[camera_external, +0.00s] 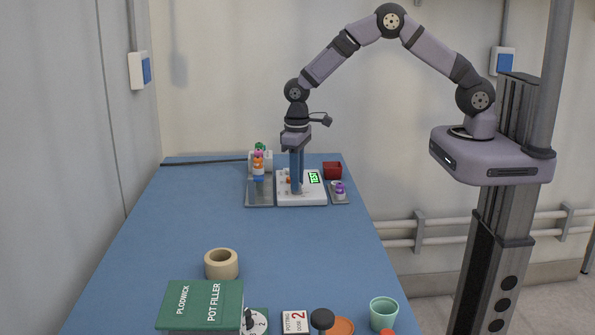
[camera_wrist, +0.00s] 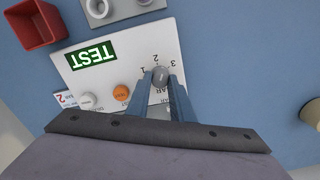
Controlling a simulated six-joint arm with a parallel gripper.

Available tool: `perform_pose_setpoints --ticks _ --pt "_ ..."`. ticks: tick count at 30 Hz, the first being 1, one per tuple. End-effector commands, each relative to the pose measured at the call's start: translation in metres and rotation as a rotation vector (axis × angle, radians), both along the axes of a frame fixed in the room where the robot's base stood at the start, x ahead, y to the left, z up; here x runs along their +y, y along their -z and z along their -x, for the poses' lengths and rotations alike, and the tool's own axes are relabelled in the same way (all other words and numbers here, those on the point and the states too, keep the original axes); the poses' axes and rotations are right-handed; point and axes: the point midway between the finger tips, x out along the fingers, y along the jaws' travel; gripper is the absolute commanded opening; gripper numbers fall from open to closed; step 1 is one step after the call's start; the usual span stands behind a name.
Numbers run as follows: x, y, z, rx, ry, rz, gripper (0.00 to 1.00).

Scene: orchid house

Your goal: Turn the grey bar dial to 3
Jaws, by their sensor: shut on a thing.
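The grey bar dial (camera_wrist: 160,76) sits on a white panel (camera_wrist: 196,103), with the printed numbers 1, 2 and 3 around it. My gripper (camera_wrist: 159,82) has one finger on each side of the dial and is shut on it. Which number the bar points to is too small to tell. In the external view my gripper (camera_external: 296,189) points straight down onto the white panel (camera_external: 308,199) at the far end of the blue table. There the fingers hide the dial.
The panel carries a green TEST display (camera_wrist: 91,54), an orange button (camera_wrist: 122,92) and a white knob (camera_wrist: 87,100). A red box (camera_wrist: 35,24) stands nearby. A tape roll (camera_external: 221,263), a green Pot Filler box (camera_external: 203,304) and a cup (camera_external: 383,313) stand nearer the camera. The table's middle is clear.

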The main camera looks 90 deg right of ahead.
Motion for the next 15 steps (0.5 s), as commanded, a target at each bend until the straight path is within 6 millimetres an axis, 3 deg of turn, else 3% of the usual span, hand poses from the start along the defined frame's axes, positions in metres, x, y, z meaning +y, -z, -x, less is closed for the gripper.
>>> perform_pose_setpoints --ticks 15 --pt "-0.0001 -0.0004 -0.0004 -0.001 0.408 0.001 0.00"
